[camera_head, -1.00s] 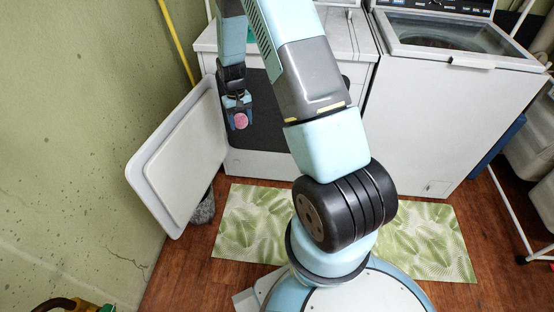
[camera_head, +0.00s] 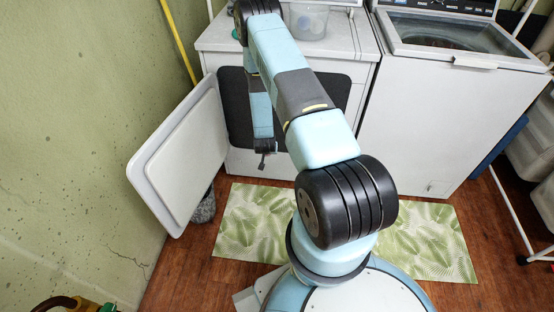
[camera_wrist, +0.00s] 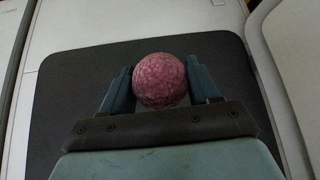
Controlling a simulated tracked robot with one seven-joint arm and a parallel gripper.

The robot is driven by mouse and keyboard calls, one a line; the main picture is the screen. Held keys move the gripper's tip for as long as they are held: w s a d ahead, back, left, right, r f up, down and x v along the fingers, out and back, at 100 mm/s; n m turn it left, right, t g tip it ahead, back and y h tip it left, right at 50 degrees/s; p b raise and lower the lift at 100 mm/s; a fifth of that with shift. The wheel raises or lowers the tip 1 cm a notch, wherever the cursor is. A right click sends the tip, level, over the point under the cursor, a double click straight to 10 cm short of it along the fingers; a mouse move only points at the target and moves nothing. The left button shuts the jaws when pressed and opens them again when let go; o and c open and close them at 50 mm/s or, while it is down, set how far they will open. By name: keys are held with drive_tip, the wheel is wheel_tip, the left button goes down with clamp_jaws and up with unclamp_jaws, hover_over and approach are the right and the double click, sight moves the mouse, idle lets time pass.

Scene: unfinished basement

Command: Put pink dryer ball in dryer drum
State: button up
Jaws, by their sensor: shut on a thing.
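The pink dryer ball (camera_wrist: 160,80) is held between the two fingers of my gripper (camera_wrist: 162,88) in the wrist view. The dryer (camera_head: 345,38) is the white machine at the back left, with its door (camera_head: 180,150) swung open to the left. The dark drum opening (camera_head: 238,110) shows behind my arm in the head view. It also shows as a dark rounded area around my gripper in the wrist view (camera_wrist: 70,85). In the head view my arm hangs in front of the opening, and the ball and fingertips are hidden. I cannot tell how deep the ball is.
A white top-loading washer (camera_head: 440,110) stands at the right. A clear container (camera_head: 308,20) sits on the dryer top. A leaf-patterned mat (camera_head: 250,225) lies on the wooden floor. A grey bin (camera_head: 204,207) stands behind the door. A green wall (camera_head: 80,120) bounds the left.

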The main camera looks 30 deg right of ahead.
drive_tip(key=s+d+f+m+t+h, duration=0.1)
drive_tip(key=s+d+f+t+h, duration=0.1)
drive_tip(key=s+d+f, duration=0.15)
drive_tip(key=w+d, duration=0.7)
drive_tip(key=w, duration=0.3)
drive_tip(key=w+d, duration=0.7)
drive_tip(key=w, duration=0.3)
drive_tip(key=w+d, duration=0.7)
drive_tip(key=w, duration=0.3)
drive_tip(key=shift+w+d+f, duration=0.1)
drive_tip(key=shift+w+d, duration=0.05)
drive_tip(key=shift+w, duration=0.15)
idle(0.4)
drive_tip(key=o, duration=0.9)
drive_tip(key=v, duration=1.3)
drive_tip(key=shift+a+r, duration=0.25)
drive_tip(key=shift+a, duration=0.05)
